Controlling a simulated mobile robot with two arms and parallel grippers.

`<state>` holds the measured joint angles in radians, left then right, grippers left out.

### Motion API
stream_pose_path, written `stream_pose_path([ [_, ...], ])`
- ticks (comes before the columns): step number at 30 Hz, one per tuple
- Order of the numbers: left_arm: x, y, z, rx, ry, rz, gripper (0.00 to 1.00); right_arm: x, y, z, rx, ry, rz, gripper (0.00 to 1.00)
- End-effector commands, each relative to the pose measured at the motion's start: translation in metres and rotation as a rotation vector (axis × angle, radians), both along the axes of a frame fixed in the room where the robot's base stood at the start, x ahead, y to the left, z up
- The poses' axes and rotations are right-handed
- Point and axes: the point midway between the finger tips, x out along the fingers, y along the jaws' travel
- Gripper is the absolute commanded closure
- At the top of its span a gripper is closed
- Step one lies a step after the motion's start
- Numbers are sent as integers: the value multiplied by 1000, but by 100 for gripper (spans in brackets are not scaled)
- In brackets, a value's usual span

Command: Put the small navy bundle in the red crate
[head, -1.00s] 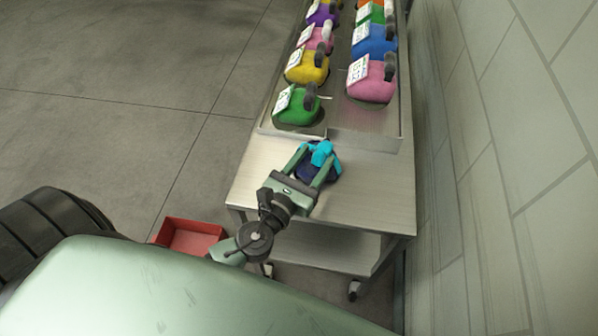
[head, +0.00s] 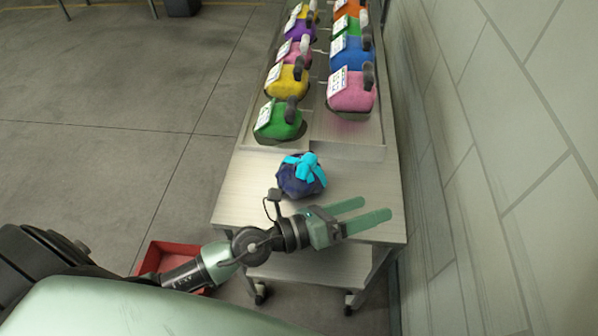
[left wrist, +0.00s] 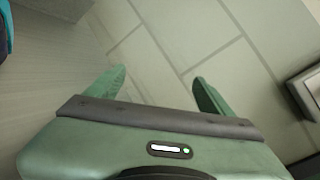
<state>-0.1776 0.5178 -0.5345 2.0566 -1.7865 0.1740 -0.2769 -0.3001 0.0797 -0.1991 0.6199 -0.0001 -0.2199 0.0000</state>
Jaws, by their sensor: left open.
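The small navy bundle (head: 297,182), tied with a bright cyan bow, sits on the near end of the metal cart. My left gripper (head: 377,212) is open and empty, to the right of and nearer than the bundle, its fingers pointing right over the cart top. In the left wrist view the open fingers (left wrist: 155,88) have nothing between them, and a cyan and navy edge (left wrist: 5,30) shows at the upper left. The red crate (head: 165,257) is on the floor left of the cart, partly hidden behind my left arm. My right gripper is not in view.
A tray (head: 345,150) on the cart (head: 240,195) holds two rows of colourful bags, with a green bag (head: 278,122) and a pink bag (head: 350,95) nearest. A tiled wall (head: 480,150) runs close along the right. The floor at left is open.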

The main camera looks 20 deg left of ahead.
Motion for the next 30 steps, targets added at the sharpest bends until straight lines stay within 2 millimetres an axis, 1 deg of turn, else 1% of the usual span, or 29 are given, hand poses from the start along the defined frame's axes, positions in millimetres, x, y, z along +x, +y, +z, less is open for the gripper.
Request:
stream_pose_path([
  [1,6,-15,5,-24,97,-92,18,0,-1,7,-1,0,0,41],
  [3,9,-30,0,-38,275,-193,18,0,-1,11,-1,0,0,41],
  [5,12,-37,-5,-27,442,-248,18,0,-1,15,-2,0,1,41],
  [6,14,-38,-9,-10,558,-264,18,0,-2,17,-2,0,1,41],
  [8,19,-34,-14,26,734,-259,18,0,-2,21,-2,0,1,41],
  [9,24,-28,-18,58,851,-233,18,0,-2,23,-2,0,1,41],
  [11,32,-14,-20,105,1023,-159,18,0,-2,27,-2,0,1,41],
  [12,38,-1,-20,137,1130,-87,18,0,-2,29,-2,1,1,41],
  [14,49,21,-17,176,1282,56,18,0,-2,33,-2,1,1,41],
  [15,57,39,-12,196,1369,170,18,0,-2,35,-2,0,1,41],
  [17,68,66,-2,211,1478,361,18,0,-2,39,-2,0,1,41],
  [18,75,85,7,210,1533,493,18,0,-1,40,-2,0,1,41],
  [20,83,111,21,197,1594,687,18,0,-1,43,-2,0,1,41],
  [21,87,126,31,182,1617,803,18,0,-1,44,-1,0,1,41],
  [24,93,155,51,137,1646,1035,18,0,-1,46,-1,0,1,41],
  [27,95,171,63,102,1652,1166,18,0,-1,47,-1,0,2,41],
  [30,95,176,60,90,1654,1212,18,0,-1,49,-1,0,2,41],
])
